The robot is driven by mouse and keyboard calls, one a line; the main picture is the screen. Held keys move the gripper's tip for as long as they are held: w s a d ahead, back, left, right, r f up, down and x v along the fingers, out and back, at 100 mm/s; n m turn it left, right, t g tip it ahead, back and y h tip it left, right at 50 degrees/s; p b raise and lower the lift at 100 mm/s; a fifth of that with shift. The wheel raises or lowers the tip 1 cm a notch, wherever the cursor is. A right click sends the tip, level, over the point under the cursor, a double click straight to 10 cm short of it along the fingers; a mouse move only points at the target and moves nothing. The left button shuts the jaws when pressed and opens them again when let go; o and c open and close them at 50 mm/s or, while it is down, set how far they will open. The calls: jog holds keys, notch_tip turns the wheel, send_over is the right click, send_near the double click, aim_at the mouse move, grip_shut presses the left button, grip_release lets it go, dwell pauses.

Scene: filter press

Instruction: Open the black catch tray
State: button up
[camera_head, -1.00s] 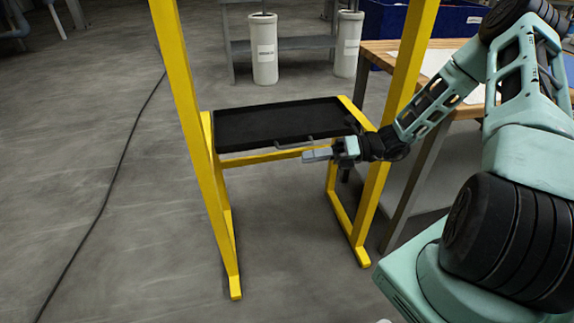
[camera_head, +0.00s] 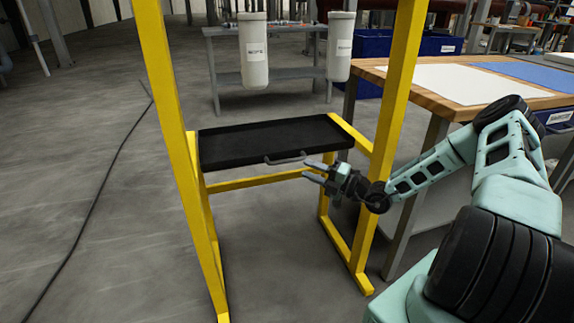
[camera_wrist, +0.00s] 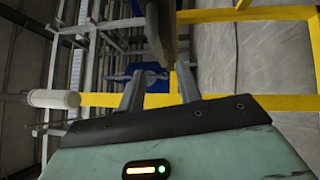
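The black catch tray (camera_head: 262,143) sits level in the yellow frame in the head view. Its grey bar handle (camera_head: 286,159) is on the front edge, right of the middle. My gripper (camera_head: 308,170) is just right of the handle and slightly lower, with its two fingers apart and nothing between them. They point left, and a small gap to the handle shows. In the wrist view, the fingers (camera_wrist: 160,80) are also spread and empty. A dark upright shape beyond them may be the tray's edge; I cannot tell.
The yellow frame's right post (camera_head: 392,140) stands close to my forearm. A wooden-topped workbench (camera_head: 460,88) is at the right. A cable lies on the floor at left, where there is free room.

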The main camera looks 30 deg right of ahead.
aim_at(287, 161)
jog(key=b+x, duration=0.1)
jog(key=x, duration=0.7)
jog(key=shift+w+a+b, duration=0.15)
jog(key=shift+w+b, duration=0.05)
jog(key=shift+b, duration=0.1)
grip_shut()
